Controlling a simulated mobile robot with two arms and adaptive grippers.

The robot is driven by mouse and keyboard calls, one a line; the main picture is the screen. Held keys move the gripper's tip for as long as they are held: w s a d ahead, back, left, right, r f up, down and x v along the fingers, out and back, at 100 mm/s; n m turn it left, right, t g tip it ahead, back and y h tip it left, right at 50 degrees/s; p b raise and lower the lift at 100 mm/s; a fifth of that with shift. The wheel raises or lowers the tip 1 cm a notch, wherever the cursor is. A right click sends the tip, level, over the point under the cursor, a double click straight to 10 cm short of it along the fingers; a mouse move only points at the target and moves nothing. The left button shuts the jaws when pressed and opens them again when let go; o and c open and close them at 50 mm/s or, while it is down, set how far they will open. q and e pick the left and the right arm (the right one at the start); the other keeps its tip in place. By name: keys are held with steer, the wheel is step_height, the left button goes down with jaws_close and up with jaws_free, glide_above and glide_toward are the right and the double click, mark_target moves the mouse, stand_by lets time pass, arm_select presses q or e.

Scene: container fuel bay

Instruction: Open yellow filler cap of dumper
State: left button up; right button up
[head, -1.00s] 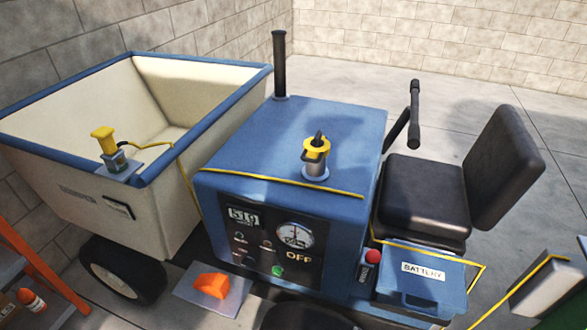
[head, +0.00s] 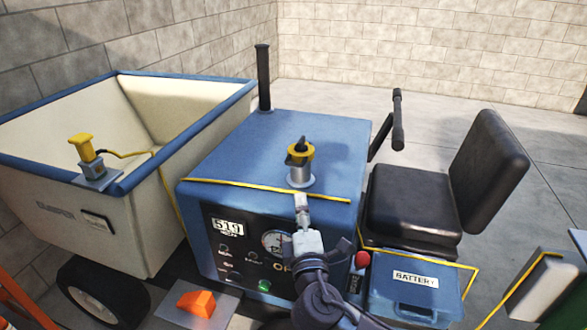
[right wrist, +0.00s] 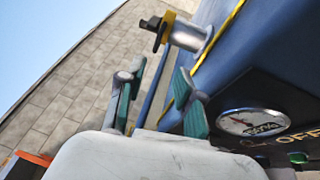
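The dumper's filler cap (head: 301,152) is a yellow ring with a dark raised piece on top. It sits on a short silver filler neck (head: 300,176) on the blue hood. In the right wrist view the cap (right wrist: 160,25) shows at the top, beyond the fingertips. My right gripper (head: 302,203) is in front of the hood's front edge, below the neck in the picture and apart from the cap. In the right wrist view its green-padded fingers (right wrist: 159,88) are spread with nothing between them. My left gripper is not in view.
A yellow line (head: 240,189) runs along the hood's front edge. A black exhaust pipe (head: 264,78) stands behind. The seat (head: 412,197) and battery box (head: 418,284) are at right. The cream skip (head: 95,218) with a yellow-handled fitting (head: 86,150) is at left.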

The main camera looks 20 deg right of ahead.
mark_target(295, 166)
steer(key=x, duration=0.4)
steer(key=p+x, duration=0.1)
steer(key=x, duration=0.8)
steer(key=shift+w+d+r, duration=0.1)
steer(key=shift+w+r, duration=0.2)
jaws_close()
